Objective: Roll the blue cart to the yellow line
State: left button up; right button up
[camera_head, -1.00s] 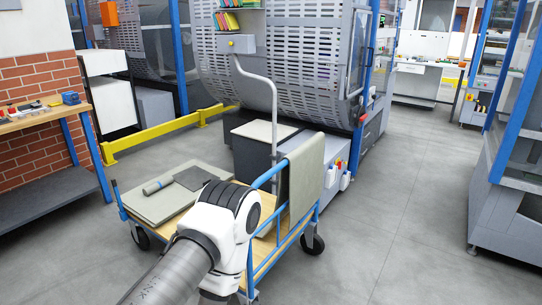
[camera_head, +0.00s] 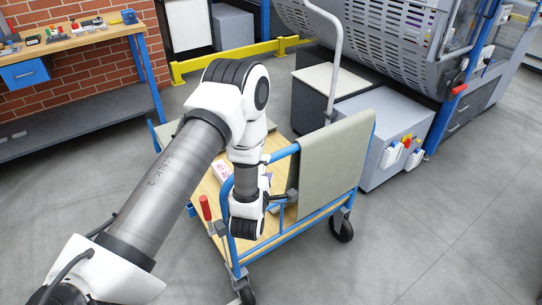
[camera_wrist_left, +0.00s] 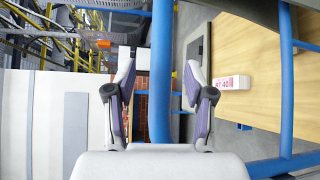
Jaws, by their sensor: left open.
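The blue cart (camera_head: 208,188) stands in front of me, with a wooden deck, blue tube frame and dark wheels. A grey-green sheet (camera_head: 338,165) hangs over the right part of its near handle. My left arm reaches over the cart's near end. My left gripper (camera_head: 286,199) is at the handle, partly hidden by my wrist in the head view. In the left wrist view its fingers (camera_wrist_left: 160,68) are open, one on each side of a blue tube (camera_wrist_left: 160,110) of the cart. Contact cannot be told. I see no yellow line painted on the floor.
A low yellow rail (camera_head: 222,62) runs behind the cart. A grey machine (camera_head: 385,165) stands close on the cart's right. A workbench (camera_head: 75,42) stands at the left by a brick wall. Grey floor (camera_head: 445,225) is clear at the front right.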

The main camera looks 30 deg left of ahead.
pick_arm(q)
jog(key=p+x, duration=0.1)
jog(key=x, duration=0.5)
jog(key=shift+w+f, duration=0.1)
jog(key=shift+f, duration=0.05)
grip_shut()
jog(key=shift+d, duration=0.1)
